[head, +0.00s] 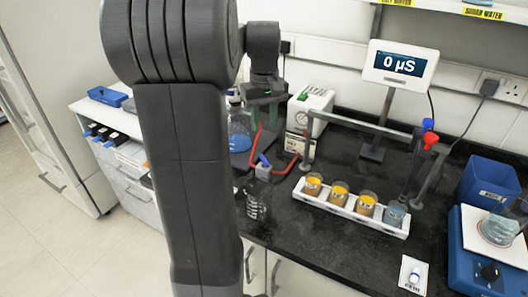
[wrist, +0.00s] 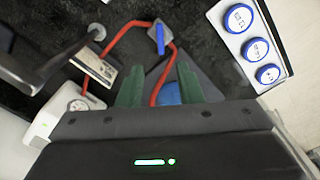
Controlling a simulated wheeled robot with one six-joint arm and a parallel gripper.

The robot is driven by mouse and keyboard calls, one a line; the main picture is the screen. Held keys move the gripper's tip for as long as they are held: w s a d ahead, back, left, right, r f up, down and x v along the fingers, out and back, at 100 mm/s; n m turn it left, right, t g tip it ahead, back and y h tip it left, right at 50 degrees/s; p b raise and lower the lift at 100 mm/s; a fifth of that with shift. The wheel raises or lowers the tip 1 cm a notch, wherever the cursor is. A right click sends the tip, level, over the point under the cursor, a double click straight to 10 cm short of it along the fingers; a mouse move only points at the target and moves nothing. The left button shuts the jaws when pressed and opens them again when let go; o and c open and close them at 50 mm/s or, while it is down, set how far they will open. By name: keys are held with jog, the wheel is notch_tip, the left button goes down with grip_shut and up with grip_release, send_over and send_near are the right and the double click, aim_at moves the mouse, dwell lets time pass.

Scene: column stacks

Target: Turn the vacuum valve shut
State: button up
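The vacuum valve is a small grey block (head: 263,171) with a blue handle (head: 264,159), on the dark bench in the head view. In the wrist view the valve body (wrist: 156,31) is near the top, and its blue handle (wrist: 162,43) points down the picture. Red tubing (wrist: 116,38) meets the valve from both sides. My gripper (wrist: 160,82) is open, its two green fingers apart, and the valve lies beyond the fingertips, not touched. A blue patch (wrist: 170,93) shows between the fingers, probably the flask's liquid. In the head view my gripper (head: 266,98) is above the bench behind the valve.
A flask of blue liquid (head: 239,135) stands left of the valve. A white pump with a gauge (head: 307,109) stands behind it to the right. A white rack (head: 348,207) of several beakers is at the right, under a grey rail (head: 360,123).

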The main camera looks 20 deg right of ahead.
aim_at(264, 159)
notch_tip(264, 159, down, 12)
jog(key=shift+r, duration=0.2)
jog(key=shift+c, duration=0.4)
grip_shut()
